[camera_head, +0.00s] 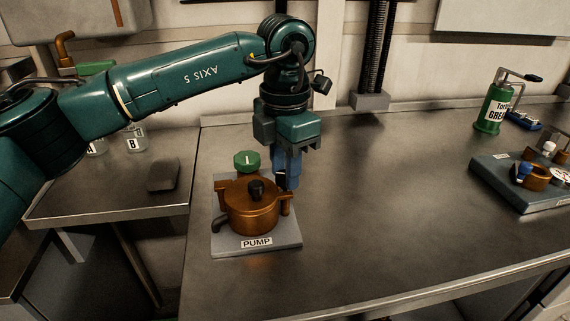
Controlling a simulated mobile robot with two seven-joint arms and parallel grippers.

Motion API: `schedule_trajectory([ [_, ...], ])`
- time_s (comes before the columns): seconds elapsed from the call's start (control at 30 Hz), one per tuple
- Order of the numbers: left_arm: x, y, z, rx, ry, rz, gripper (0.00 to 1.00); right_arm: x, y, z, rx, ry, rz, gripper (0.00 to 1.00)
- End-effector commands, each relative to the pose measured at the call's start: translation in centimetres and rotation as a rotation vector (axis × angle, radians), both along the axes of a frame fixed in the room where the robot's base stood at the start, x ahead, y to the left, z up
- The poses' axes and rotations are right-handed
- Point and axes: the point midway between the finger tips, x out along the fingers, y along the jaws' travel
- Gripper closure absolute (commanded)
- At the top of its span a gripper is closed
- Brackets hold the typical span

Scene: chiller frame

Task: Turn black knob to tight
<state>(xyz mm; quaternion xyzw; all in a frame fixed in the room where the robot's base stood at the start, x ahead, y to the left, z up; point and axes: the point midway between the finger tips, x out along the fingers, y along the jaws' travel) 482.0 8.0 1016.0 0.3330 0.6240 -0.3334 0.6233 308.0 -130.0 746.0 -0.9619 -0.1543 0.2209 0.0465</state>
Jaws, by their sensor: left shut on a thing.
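The copper pump (252,212) stands on a grey plate (285,239) labelled PUMP, on the metal bench. A small black knob (281,181) shows at the pump's back right, mostly hidden by my fingers. My left gripper (287,178) points straight down there, its blue fingers shut on this black knob. Another black knob (256,189) sits on top of the pump's lid, apart from the fingers. A green knob (247,161) stands behind the pump, left of my gripper. My right gripper is not in view.
A dark block (163,175) and glass jars labelled A and B stand on the left bench. A green grease can (492,114) and a grey fixture (520,181) with copper parts stand at the right. The middle of the bench is clear.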

Motion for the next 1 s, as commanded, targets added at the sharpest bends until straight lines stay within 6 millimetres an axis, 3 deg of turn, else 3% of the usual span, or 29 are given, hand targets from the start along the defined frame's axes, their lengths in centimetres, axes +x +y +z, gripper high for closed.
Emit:
schedule_trajectory([
  [0.3, 0.03, 0.01, 0.11, -0.001, -0.003, -0.123, 0.94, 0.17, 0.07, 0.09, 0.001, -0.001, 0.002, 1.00],
  [0.87, 0.05, 0.02, 0.11, -0.001, -0.003, -0.148, 0.94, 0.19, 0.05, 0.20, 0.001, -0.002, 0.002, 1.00],
  [0.9, 0.05, 0.02, 0.10, -0.001, -0.003, -0.148, 0.68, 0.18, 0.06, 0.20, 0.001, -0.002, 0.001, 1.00],
  [1.0, 0.03, 0.02, 0.08, 0.000, -0.002, -0.147, 0.60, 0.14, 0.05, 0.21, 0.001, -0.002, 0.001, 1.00],
])
